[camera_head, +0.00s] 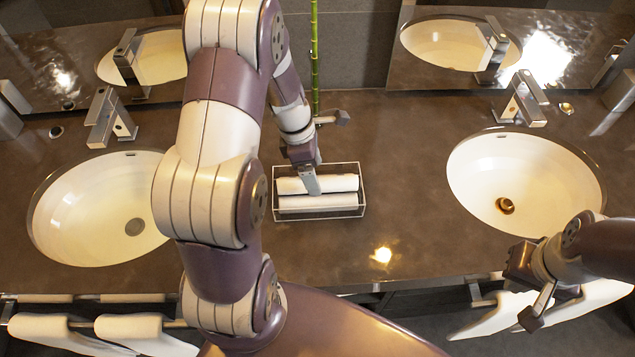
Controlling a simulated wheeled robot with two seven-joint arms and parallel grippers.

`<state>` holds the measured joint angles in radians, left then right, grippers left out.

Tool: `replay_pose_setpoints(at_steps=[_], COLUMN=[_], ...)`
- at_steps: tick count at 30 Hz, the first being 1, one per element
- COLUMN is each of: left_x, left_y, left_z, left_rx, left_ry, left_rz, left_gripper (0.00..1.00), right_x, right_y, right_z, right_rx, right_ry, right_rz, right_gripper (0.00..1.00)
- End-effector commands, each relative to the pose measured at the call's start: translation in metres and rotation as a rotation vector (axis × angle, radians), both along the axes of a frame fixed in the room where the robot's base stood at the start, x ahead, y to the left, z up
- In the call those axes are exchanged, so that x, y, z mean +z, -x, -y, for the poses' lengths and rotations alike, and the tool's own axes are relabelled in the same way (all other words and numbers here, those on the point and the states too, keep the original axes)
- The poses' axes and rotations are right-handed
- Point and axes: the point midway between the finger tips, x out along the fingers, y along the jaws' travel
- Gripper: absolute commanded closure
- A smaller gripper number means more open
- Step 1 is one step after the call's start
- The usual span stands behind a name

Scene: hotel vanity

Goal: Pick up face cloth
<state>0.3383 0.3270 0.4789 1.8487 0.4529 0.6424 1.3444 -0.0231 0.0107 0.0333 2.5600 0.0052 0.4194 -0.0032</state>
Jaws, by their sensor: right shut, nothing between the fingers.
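Two white rolled cloths, an upper one (345,183) and a lower one (318,202), lie side by side in a clear rectangular tray (364,190) on the counter. My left gripper (311,184) points down into the tray, its silver fingertips over the upper roll. Its fingers overlap from this angle, so I cannot see whether they hold cloth. My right gripper (497,276) is shut and empty by the counter's front edge at the lower right, near hanging white towels (490,318).
Basins sit on the left (85,215) and right (525,180), with faucets (108,120) and (520,100) behind them. A green stalk (315,60) rises behind the tray. More white towels (45,330) hang at lower left. The counter right of the tray is clear.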

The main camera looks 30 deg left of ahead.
Motion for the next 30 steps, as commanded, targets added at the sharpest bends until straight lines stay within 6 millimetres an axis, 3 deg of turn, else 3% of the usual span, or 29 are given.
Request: replay_pose_setpoints(at_steps=[5, 12, 17, 18, 26, 30], left_x=[-0.025, -0.027, -0.027, -0.027, -0.026, -0.016], left_y=[0.000, 0.000, 0.000, 0.000, -0.001, -0.001], left_z=[0.006, 0.006, 0.006, 0.006, 0.006, 0.006], left_rx=[0.000, 0.000, 0.000, 0.000, 0.000, -0.002], left_ry=[0.000, -0.001, -0.001, -0.001, -0.001, -0.001], left_rz=[-0.001, 0.002, 0.002, 0.002, 0.002, 0.006], left_gripper=[0.16, 0.19, 0.71, 0.76, 0.76, 0.76], right_x=[0.002, 0.002, 0.002, 0.002, 0.002, 0.001], right_y=[0.000, 0.000, 0.000, 0.000, 0.000, 0.000], right_z=[0.000, 0.000, 0.000, 0.000, 0.000, 0.000], right_rx=[0.000, 0.000, 0.000, 0.000, 0.000, 0.000], right_ry=[0.000, 0.000, 0.000, 0.000, 0.000, 0.000], right_rz=[0.000, 0.000, 0.000, 0.000, 0.000, 0.000], right_gripper=[1.00, 1.00, 1.00, 1.00, 1.00, 1.00])
